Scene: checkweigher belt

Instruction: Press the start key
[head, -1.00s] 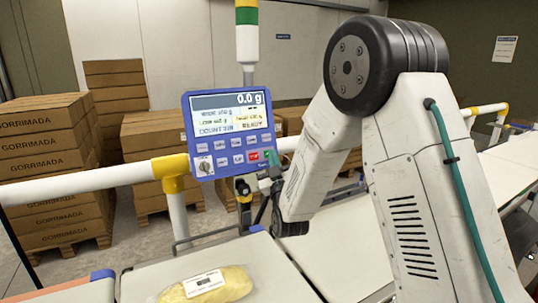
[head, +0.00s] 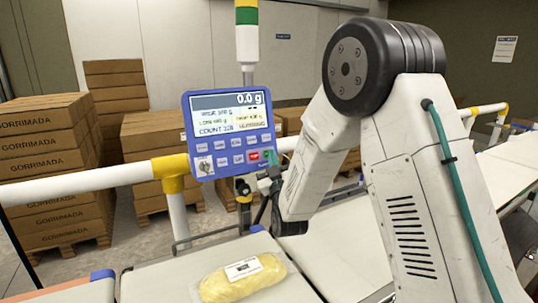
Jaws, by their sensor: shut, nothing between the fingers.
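The blue control panel (head: 204,160) stands in the middle of the head view, with a lit screen (head: 232,115) reading 0.0 g above rows of keys. A red key (head: 253,156) sits at its lower right. A green key (head: 267,154) is just right of the red one, partly hidden by my gripper. My gripper (head: 269,172) is shut and empty at the panel's lower right corner, its tips close to the green key. I cannot tell whether they touch it.
A yellow wrapped pack (head: 242,277) with a white label lies on the belt (head: 150,281) below the panel. White guard rails (head: 85,184) with yellow joints run behind it. Stacked cartons (head: 42,150) stand at the left. A green and white signal post (head: 247,40) rises behind the panel.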

